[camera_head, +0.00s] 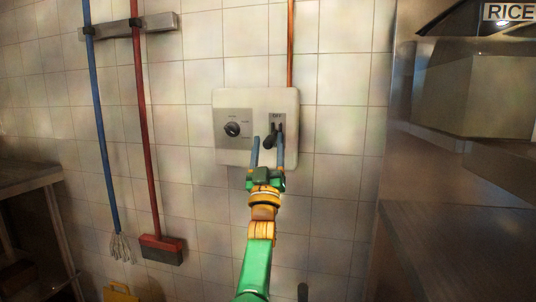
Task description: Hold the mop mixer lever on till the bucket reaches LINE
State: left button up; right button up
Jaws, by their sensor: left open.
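The mixer panel (234,97) is a pale box on the tiled wall, with a round black dial (232,129) on its left. The black lever (271,139) sits on its right side, below a small label that seems to read OFF. My left gripper (267,143) is open in front of the panel. Its two fingers appear on either side of the lever; I cannot tell whether they touch it. I cannot make out the bucket or its LINE mark. My right gripper is not in view.
A blue-handled mop (103,130) and a red-handled broom (144,130) hang from a wall rack (160,27) at left. A copper pipe (290,45) rises above the panel. A steel counter (460,240) stands at right. A yellow object (119,293) shows low left.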

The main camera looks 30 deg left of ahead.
pick_arm(q)
jog(key=b+v, duration=0.1)
jog(key=v, duration=0.5)
jog(key=shift+s+d, duration=0.2)
jog(key=shift+f, duration=0.2)
